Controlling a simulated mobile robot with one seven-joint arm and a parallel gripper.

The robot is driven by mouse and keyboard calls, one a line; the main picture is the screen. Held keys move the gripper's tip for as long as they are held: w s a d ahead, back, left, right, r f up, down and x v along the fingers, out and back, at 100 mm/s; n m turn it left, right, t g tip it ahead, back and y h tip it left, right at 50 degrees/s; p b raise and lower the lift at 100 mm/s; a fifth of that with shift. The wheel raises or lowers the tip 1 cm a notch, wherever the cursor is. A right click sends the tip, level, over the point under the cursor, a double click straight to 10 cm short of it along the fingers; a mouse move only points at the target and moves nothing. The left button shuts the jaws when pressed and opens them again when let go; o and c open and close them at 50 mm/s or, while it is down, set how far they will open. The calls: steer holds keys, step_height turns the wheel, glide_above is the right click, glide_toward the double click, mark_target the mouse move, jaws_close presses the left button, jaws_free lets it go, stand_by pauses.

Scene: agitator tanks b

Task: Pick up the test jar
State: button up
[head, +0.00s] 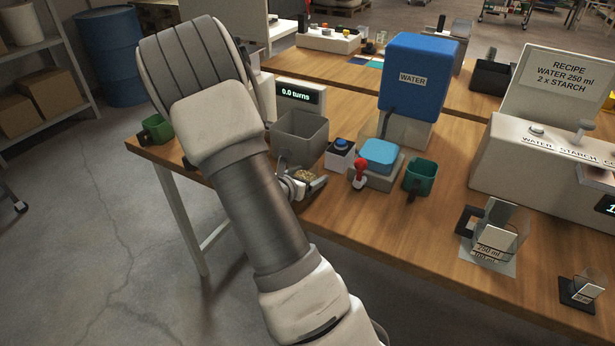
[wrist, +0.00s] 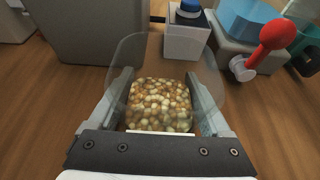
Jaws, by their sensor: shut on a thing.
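My gripper (head: 302,187) is low over the wooden table, in front of a grey square bin. In the wrist view, my gripper (wrist: 164,100) is shut on a clear jar (wrist: 160,105) that holds many small tan and cream beads, with one finger at each side of it. The jar has a wide transparent rim and seems upright. In the head view the jar (head: 303,175) is small and mostly hidden by my arm and fingers; its beads just show. Whether it touches the table cannot be told.
Close by stand the grey bin (head: 298,140), a box with a blue button (head: 341,152), a red-knobbed lever (head: 360,170) and a green cup (head: 420,177). A blue water tank (head: 416,75) stands behind. A glass beaker (head: 494,232) is to the right. The table's front middle is clear.

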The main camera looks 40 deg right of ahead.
steer(key=shift+r+p, duration=1.25)
steer(key=shift+r, duration=3.7)
steer(key=o, duration=1)
jaws_close()
steer(key=shift+r, duration=0.1)
